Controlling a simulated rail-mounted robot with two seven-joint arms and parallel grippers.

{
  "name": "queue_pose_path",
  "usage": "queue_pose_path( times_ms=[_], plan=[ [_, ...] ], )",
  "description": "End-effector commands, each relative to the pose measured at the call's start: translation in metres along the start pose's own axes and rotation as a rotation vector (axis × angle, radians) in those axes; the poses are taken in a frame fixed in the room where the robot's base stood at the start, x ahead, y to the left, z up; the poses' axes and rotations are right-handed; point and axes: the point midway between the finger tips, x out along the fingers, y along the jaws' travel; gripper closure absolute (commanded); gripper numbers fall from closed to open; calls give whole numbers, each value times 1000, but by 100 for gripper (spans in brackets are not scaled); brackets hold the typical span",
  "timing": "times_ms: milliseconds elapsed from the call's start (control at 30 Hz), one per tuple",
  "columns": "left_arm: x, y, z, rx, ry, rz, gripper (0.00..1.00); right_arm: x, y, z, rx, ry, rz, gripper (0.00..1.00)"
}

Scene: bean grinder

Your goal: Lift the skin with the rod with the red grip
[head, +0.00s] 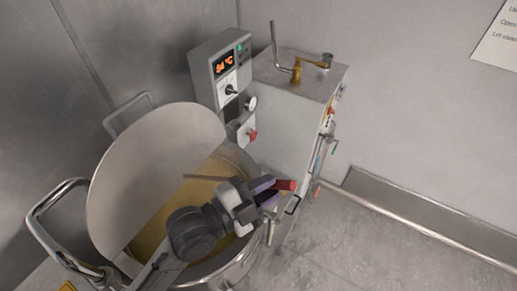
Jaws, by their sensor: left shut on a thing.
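My left gripper (263,190) is shut on the rod with the red grip (286,185), above the right side of the round metal pot. The red end sticks out to the right of the fingers. The thin grey shaft (205,177) points left over the pale tan surface (190,197) in the pot. I cannot tell whether the shaft touches that surface, or make out a separate skin on it. My arm hides part of the pot's front. My right gripper is not in view.
A large round lid (145,150) stands raised at the pot's left, with metal handles (50,205) beside it. Behind the pot is a control box (220,72) reading 84 °C. A metal cabinet (285,110) with a crank stands to its right. The floor at right is clear.

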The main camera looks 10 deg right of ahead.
Motion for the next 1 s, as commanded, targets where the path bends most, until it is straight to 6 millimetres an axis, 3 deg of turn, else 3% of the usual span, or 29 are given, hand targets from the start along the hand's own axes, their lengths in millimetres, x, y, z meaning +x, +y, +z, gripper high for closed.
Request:
queue_pose_path(
  times_ms=[333, 1000],
  plan=[
    [-27, 29, 22, 19, 1, -97, 100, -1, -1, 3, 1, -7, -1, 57],
    [-31, 62, 47, 23, 1, -107, 100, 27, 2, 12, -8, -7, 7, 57]
  ],
)
